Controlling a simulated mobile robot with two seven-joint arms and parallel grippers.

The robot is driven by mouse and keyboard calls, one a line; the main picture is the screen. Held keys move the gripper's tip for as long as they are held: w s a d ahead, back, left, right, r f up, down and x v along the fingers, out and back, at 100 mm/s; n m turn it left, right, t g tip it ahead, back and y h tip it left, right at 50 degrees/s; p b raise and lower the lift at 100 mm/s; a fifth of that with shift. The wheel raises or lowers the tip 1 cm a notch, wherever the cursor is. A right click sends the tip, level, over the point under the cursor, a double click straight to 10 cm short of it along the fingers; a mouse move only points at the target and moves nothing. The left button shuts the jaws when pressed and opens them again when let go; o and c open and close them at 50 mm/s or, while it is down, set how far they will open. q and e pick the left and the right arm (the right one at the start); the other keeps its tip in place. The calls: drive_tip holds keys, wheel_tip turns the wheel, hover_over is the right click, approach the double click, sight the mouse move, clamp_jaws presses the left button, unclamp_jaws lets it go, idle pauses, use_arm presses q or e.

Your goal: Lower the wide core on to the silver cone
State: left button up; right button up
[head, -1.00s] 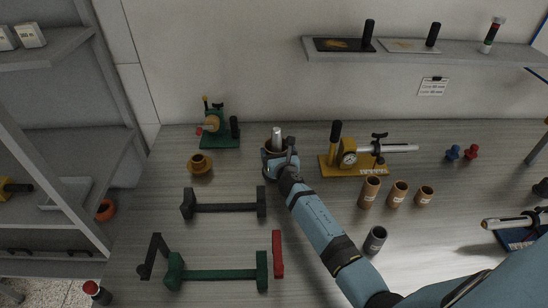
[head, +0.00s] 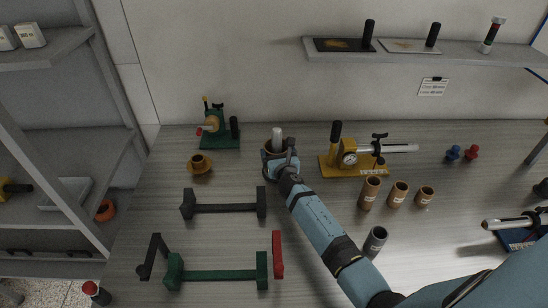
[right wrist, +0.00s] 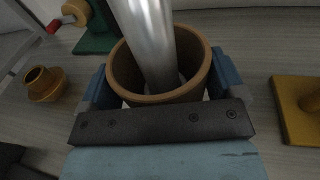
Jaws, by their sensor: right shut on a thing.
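The wide core (right wrist: 117,75), a brown cardboard tube, is held upright by my right gripper (right wrist: 160,85). Its blue fingers close on the core from both sides. The silver cone (right wrist: 147,35) stands up through the core's opening, leaning in this view, so the core is around it. Whether the core touches its base is hidden. In the head view the silver cone (head: 277,136) pokes above the core's rim (head: 268,151), with my right gripper (head: 278,167) in front. My left gripper is not in view.
A green fixture (head: 220,138) and a brass flanged piece (head: 200,165) stand to the left. Dark (head: 225,208) and green (head: 220,275) cradles lie in front.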

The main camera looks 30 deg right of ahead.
drive_tip(key=shift+f, duration=0.15)
idle(0.7)
drive_tip(key=o, duration=0.7)
drive_tip(key=shift+s, duration=0.1)
drive_tip(key=v, duration=1.3)
drive_tip(key=shift+s, duration=0.3)
